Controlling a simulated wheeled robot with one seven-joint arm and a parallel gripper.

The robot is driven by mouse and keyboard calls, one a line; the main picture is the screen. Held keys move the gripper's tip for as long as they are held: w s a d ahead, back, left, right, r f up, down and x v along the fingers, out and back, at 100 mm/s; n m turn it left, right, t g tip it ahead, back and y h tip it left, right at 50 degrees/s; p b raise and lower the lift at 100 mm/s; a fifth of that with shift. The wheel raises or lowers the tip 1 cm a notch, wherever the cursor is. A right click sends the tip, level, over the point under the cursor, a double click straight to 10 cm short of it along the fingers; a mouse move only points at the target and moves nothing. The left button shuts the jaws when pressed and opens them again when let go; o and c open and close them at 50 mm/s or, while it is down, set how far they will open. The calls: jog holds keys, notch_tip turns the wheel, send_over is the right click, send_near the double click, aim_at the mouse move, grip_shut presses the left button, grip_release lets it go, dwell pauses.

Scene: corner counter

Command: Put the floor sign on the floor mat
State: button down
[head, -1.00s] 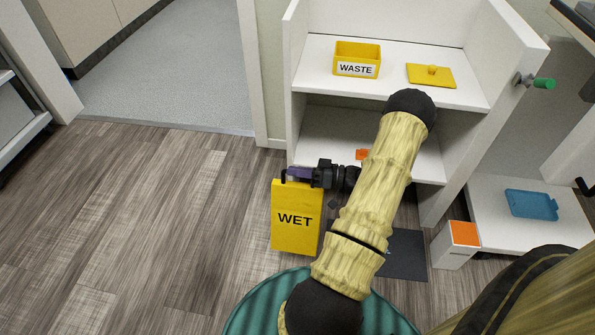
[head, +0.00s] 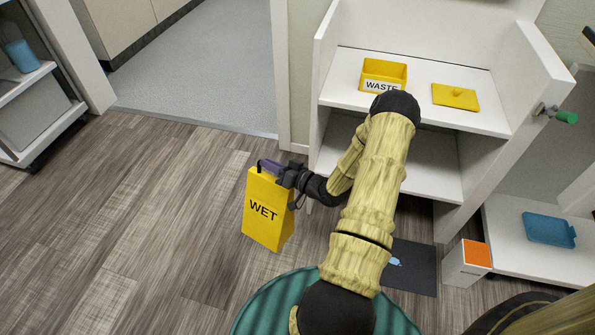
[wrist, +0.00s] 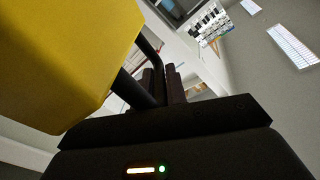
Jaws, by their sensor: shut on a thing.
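The yellow floor sign (head: 264,222) with the word WET hangs from my gripper (head: 270,167) in the head view. My gripper is shut on the dark handle at the sign's top. The sign tilts a little, and I cannot tell if its bottom clears the floor. In the wrist view the sign's yellow body (wrist: 70,60) fills the upper left, with the dark handle running to the fingers (wrist: 165,85). The dark grey floor mat (head: 415,278) lies on the floor to the right of the sign, partly hidden behind my arm. A small light-blue mark shows on it.
A white shelf unit (head: 420,180) stands behind my arm, holding a yellow WASTE box (head: 384,73) and a yellow lid (head: 455,96). A white box with an orange top (head: 477,254) stands right of the mat. Wood floor at left is clear. A grey cart (head: 40,110) stands far left.

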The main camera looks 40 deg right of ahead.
jog(key=w+a+m+h+p, duration=0.2)
jog(key=a+h+p, duration=0.1)
jog(key=a, duration=0.4)
jog(key=w+a+m+t+h+p, duration=0.1)
jog(key=w+a+m+h+p, duration=0.1)
jog(key=a, duration=0.6)
jog(key=shift+w+a+m+t+h+p, duration=0.3)
jog(key=shift+w+m+h+p, duration=0.15)
jog(key=shift+h+p, duration=0.6)
jog(key=shift+w, duration=0.1)
jog(key=shift+f, duration=0.1)
